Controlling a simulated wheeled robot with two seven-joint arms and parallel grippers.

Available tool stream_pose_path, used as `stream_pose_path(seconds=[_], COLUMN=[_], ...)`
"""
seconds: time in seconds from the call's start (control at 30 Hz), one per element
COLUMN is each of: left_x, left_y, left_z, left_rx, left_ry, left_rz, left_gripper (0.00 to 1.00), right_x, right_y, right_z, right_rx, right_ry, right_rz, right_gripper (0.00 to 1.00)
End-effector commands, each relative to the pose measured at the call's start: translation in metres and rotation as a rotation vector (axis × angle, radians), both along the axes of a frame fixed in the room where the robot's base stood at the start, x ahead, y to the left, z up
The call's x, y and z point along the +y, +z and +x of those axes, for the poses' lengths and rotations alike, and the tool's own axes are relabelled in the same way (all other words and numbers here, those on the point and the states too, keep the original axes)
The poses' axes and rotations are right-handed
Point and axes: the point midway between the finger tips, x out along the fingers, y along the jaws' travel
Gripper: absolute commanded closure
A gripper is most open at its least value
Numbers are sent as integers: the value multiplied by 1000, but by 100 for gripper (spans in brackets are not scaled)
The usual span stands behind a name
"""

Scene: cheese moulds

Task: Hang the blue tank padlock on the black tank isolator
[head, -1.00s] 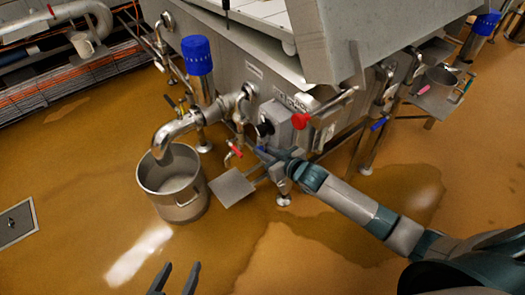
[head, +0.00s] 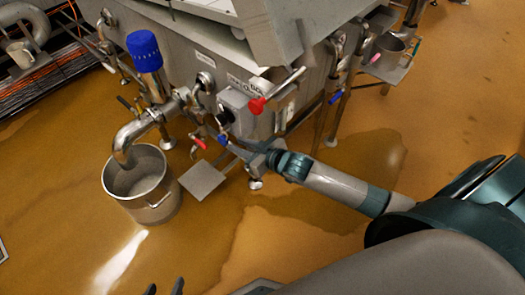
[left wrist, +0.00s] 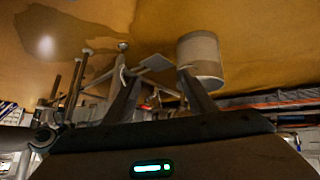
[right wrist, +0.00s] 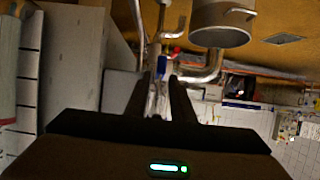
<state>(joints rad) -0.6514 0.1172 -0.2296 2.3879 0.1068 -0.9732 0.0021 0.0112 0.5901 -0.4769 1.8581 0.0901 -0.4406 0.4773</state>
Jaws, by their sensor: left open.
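The blue tank padlock (head: 222,140) is small in the head view, at the tip of my right gripper (head: 230,145). In the right wrist view the blue padlock (right wrist: 161,65) shows between the fingertips, which look shut on it. The black tank isolator (head: 227,116) is a dark knob on the grey box at the tank's side. The padlock appears just below it; whether they touch cannot be told. My left gripper (head: 165,287) is open and empty at the bottom edge, far from the tank. Its spread fingers also show in the left wrist view (left wrist: 160,98).
A steel pot (head: 143,190) stands under the outlet pipe (head: 135,132). A blue-capped valve (head: 145,52), a red handle (head: 258,105), a small red-handled tap (head: 199,143) and a flat plate (head: 202,180) surround the isolator. The floor in front is clear.

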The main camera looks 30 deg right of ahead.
Motion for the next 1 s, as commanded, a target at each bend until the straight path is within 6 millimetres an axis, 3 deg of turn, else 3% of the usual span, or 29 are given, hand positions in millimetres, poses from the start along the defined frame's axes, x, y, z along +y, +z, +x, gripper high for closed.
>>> stream_pose_path(seconds=[0.03,0.5,0.7,1.0], left_x=[2,15,17,18], left_y=[2,-5,-7,-9], left_z=[-1,-9,-11,-12], left_rx=[10,90,104,113], left_ry=[1,4,4,5], left_rz=[7,58,65,71], left_gripper=[49,49,49,49], right_x=[-13,-29,-33,-33], right_y=[7,38,45,47], right_z=[-7,-75,-88,-91], right_rx=[-2,-7,-10,-11], right_ry=[-11,-1,0,1], right_rz=[-13,-5,-2,-1], right_gripper=[64,64,64,64])
